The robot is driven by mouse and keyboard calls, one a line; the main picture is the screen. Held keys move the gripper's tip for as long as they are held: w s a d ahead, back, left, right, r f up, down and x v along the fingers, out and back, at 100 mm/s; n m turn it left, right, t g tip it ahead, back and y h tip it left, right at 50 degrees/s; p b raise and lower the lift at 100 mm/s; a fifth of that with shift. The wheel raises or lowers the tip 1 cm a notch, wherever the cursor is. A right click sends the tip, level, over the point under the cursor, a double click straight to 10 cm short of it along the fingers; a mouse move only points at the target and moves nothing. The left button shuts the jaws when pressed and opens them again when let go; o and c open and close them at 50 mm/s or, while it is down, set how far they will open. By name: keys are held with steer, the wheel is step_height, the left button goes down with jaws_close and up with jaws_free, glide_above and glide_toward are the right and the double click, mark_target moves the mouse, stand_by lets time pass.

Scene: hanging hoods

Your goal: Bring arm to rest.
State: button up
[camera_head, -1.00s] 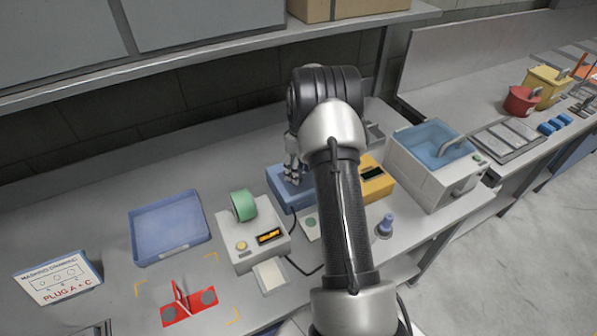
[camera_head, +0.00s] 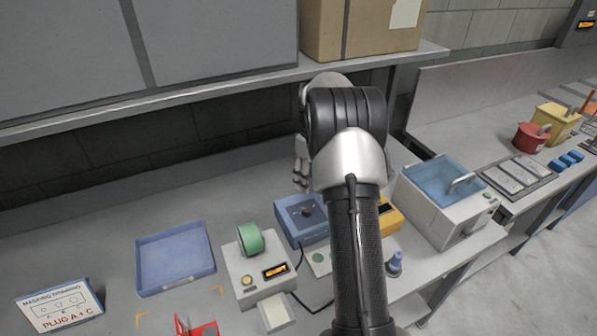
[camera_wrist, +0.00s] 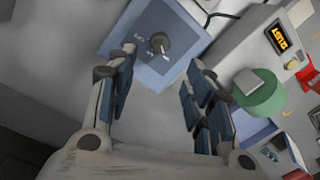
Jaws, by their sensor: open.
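My arm reaches up the middle of the head view and partly hides the bench behind it. My gripper (camera_head: 301,172) is raised above the bench, up and behind the blue box with a dark knob (camera_head: 303,215). In the wrist view its two padded fingers (camera_wrist: 163,72) are spread apart with nothing between them. The blue box also shows there (camera_wrist: 155,45), beyond the fingertips and apart from them.
A shelf (camera_head: 190,92) with a cardboard box (camera_head: 325,30) overhangs the bench close to my wrist. A green tape roll (camera_head: 250,239), blue tray (camera_head: 175,258), yellow box (camera_head: 391,218) and water bath (camera_head: 440,195) stand on the bench.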

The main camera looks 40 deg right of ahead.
steer(key=s+a+r+m+t+h+b, duration=0.1)
steer(key=s+a+r, duration=0.3)
steer(key=a+r, duration=0.45)
steer(key=s+a+r+t, duration=0.1)
steer(key=s+a+r, duration=0.2)
steer(key=a+r, duration=0.6)
steer(key=s+a+f+m+t, duration=0.1)
steer(key=s+a, duration=0.6)
steer(key=s, duration=0.3)
steer(key=s+a+f+t+b, duration=0.1)
steer(key=s+a+f, duration=0.1)
steer(key=s+a, duration=0.5)
steer(key=s, duration=0.3)
steer(key=shift+s+a+f+m+t, duration=0.15)
steer(key=shift+s+a+m+t, duration=0.15)
steer(key=shift+s+m+t, duration=0.1)
